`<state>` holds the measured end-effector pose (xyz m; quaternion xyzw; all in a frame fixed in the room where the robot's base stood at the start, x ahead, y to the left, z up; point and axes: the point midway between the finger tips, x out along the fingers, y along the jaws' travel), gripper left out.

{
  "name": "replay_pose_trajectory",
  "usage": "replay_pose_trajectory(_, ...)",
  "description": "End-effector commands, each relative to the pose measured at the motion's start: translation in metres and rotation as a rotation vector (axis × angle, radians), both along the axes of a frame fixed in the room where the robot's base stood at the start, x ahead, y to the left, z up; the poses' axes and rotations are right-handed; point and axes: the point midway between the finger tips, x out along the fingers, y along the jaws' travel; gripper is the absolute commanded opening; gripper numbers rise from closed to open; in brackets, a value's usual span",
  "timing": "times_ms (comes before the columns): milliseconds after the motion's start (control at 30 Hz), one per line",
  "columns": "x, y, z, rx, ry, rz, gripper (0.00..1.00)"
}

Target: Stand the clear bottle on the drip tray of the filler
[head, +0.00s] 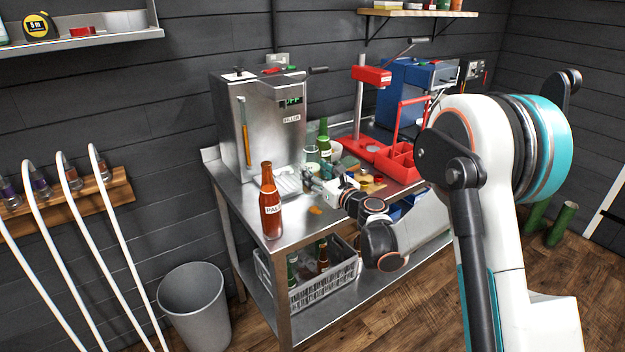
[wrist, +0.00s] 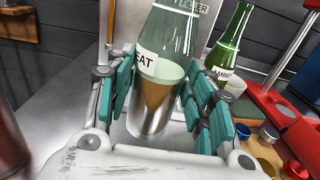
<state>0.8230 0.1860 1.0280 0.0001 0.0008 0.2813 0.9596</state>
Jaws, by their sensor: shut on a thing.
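The clear bottle (wrist: 172,38) with a white label ending in "EAT" is upright between the teal pads of my gripper (wrist: 163,88) in the wrist view. My gripper is shut on it. In the head view my gripper (head: 325,181) is over the bench's front middle, right of the filler's base, and the bottle is hard to pick out. The steel filler (head: 262,125) shows "OFF" on its display. Its drip tray (head: 286,183) juts out low at its front and looks empty. I cannot tell whether the bottle touches the bench.
A brown "PALE" bottle (head: 270,205) stands at the bench's front left, near the tray. A green "AMBER" bottle (wrist: 232,48) stands right of the held bottle. A red capper (head: 367,110), red caddy (head: 402,158) and loose caps are further right. A crate (head: 325,285) sits below.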

Motion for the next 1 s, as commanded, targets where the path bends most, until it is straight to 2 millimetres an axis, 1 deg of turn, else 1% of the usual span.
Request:
replay_pose_trajectory(33, 0.002, 0.005, -0.002, 0.001, 0.001, 0.014, 0.1)
replay_pose_trajectory(100, 0.003, 0.009, -0.003, 0.001, 0.001, 0.024, 0.1)
replay_pose_trajectory(267, 0.01, 0.014, -0.003, 0.001, 0.001, 0.026, 0.1)
replay_pose_trajectory(1000, 0.063, 0.05, -0.006, 0.001, 0.001, 0.025, 0.1)
